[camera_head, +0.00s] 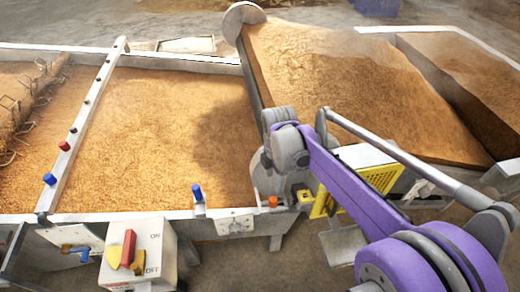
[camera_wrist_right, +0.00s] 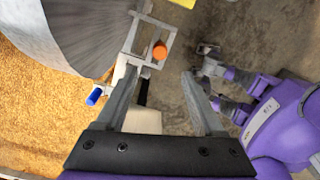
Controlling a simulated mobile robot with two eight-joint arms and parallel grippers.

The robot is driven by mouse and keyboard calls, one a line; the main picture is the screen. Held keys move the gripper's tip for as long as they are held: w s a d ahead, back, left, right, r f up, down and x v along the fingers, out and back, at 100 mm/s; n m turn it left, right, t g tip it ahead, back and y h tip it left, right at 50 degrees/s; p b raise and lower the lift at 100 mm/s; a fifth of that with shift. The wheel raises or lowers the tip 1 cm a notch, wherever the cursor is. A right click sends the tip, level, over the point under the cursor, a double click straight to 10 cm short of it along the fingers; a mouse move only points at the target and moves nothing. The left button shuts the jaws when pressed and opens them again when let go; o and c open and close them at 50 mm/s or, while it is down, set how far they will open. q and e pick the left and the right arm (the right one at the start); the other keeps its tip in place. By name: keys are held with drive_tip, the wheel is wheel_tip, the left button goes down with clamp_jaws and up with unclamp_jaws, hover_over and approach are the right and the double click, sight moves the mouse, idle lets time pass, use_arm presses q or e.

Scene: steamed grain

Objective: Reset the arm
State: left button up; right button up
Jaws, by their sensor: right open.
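My right arm (camera_head: 365,195) reaches in from the lower right in the head view, with its grey wrist joint (camera_head: 290,148) over the front edge of the grain bed. Its fingers cannot be made out clearly there. In the right wrist view my right gripper (camera_wrist_right: 160,85) is open, with its two grey fingers apart and nothing between them. The orange knob (camera_wrist_right: 160,50) shows just beyond the fingertips, and the blue knob (camera_wrist_right: 95,96) lies left of the left finger. My left gripper cannot be made out in either view.
A wide grain bed (camera_head: 155,130) fills the left, crossed by a rail (camera_head: 85,120) with coloured knobs. A tilted grain bin (camera_head: 350,75) stands behind my arm. A switch box (camera_head: 155,240) with a red-and-yellow handle is at front left. Yellow mesh (camera_head: 378,180) lies beside my arm.

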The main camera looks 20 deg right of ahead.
drive_tip(key=s+a+r+m+t+p, duration=0.2)
drive_tip(key=s+a+m+p, duration=0.1)
drive_tip(key=s+m, duration=0.4)
drive_tip(key=s+a+r+m+t+p, duration=0.3)
drive_tip(key=s+m, duration=0.5)
drive_tip(key=m, duration=0.3)
drive_tip(key=shift+s+a+p, duration=0.3)
drive_tip(key=shift+a+p, duration=0.1)
drive_tip(key=shift+p, duration=0.1)
